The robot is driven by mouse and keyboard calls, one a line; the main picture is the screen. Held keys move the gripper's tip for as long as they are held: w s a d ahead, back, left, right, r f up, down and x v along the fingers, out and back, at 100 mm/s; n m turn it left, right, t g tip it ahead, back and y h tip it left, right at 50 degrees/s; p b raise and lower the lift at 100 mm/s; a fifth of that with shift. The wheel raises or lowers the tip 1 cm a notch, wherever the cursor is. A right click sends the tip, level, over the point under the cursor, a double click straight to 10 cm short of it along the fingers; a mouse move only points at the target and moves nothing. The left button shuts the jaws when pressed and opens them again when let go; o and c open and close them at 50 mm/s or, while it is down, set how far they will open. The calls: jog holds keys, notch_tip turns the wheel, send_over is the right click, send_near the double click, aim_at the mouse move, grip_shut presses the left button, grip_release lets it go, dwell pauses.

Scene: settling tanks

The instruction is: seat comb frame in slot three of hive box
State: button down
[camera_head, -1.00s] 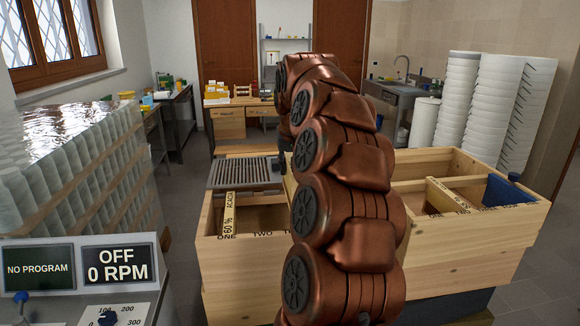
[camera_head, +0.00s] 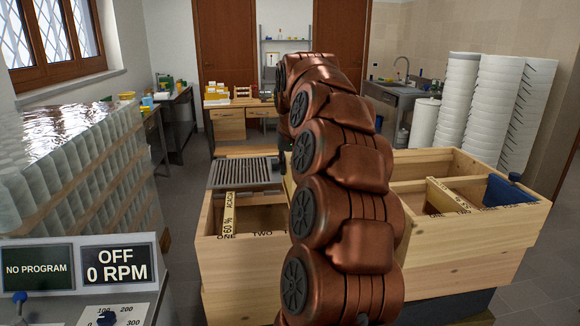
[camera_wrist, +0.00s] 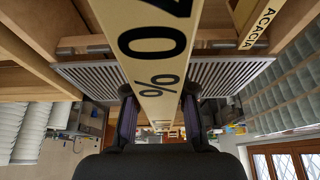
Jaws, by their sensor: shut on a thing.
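My gripper (camera_wrist: 158,112) is shut on a pale yellow comb frame bar (camera_wrist: 156,72) marked with a "%" and digits, in the wrist view. The bar runs between the two dark fingers and away from the palm. In the head view my copper arm hides the held frame and most of the gripper. The hive box (camera_head: 240,275) is pale wood, with slot labels ONE and TWO readable on its front rim. The third slot's label is hidden behind my arm. Another frame marked "60 % ACACIA" (camera_head: 229,212) sits at slot one; its ACACIA end also shows in the wrist view (camera_wrist: 262,22).
The wooden box section at right holds a yellowish frame (camera_head: 450,196) and a blue panel (camera_head: 508,191). A control panel (camera_head: 80,262) reading OFF 0 RPM stands front left, below wrapped jars (camera_head: 85,165).

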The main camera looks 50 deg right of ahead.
notch_tip(320, 180, down, 15)
jog(key=b, duration=0.9)
jog(key=shift+r, duration=0.15)
dwell(6.3)
